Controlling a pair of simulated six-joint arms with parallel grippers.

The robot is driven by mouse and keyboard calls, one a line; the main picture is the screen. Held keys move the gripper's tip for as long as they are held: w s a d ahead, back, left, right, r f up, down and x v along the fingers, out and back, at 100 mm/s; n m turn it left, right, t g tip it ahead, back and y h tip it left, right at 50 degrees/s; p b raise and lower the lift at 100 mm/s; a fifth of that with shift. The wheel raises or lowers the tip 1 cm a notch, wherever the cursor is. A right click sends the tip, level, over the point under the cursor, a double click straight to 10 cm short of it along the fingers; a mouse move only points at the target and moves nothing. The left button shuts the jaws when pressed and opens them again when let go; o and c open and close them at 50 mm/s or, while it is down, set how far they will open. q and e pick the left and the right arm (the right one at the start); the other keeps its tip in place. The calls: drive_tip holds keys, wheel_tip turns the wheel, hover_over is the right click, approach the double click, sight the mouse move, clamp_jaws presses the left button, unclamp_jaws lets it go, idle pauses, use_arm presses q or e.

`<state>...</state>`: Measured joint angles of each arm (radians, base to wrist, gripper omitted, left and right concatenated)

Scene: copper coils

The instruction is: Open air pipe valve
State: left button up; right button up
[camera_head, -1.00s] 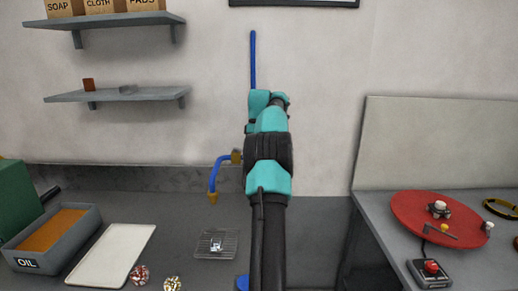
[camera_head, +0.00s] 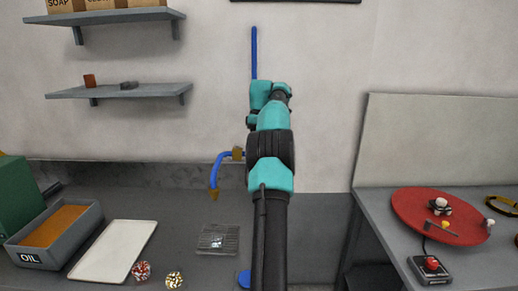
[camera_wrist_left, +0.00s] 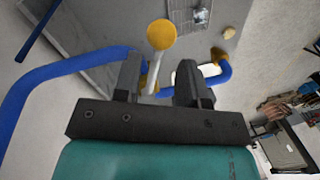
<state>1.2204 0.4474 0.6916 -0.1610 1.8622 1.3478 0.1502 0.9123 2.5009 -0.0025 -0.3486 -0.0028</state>
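A blue air pipe (camera_head: 254,55) runs down the back wall behind my arm. Its lower part (camera_head: 218,168) bends out to the left and down to a brass end (camera_head: 213,195). My left gripper (camera_wrist_left: 158,78) is open in the left wrist view, close to the blue pipe (camera_wrist_left: 70,70). A pale lever with a round yellow knob (camera_wrist_left: 162,33) shows in the gap between its fingers, with brass at its foot. Contact with the fingers cannot be told. The brass pipe end (camera_wrist_left: 218,54) is right of the fingers. In the head view my arm hides the gripper and valve. My right gripper is not in view.
A wire rack (camera_head: 218,238), a white tray (camera_head: 112,250) and a grey oil bin (camera_head: 52,235) are on the dark bench. A red disc (camera_head: 410,205) and a red button box (camera_head: 430,268) are on the right table. Two wall shelves (camera_head: 118,90) hang at upper left.

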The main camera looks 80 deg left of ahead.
use_arm(q)
drive_tip(key=shift+d+r, duration=0.1)
drive_tip(key=shift+r, duration=0.65)
drive_tip(key=s+d+r, duration=0.1)
drive_tip(key=s+d, duration=0.1)
drive_tip(key=d, duration=1.3)
drive_tip(key=shift+d+r, duration=0.2)
drive_tip(key=shift+d, duration=0.15)
drive_tip(key=shift+s, duration=0.1)
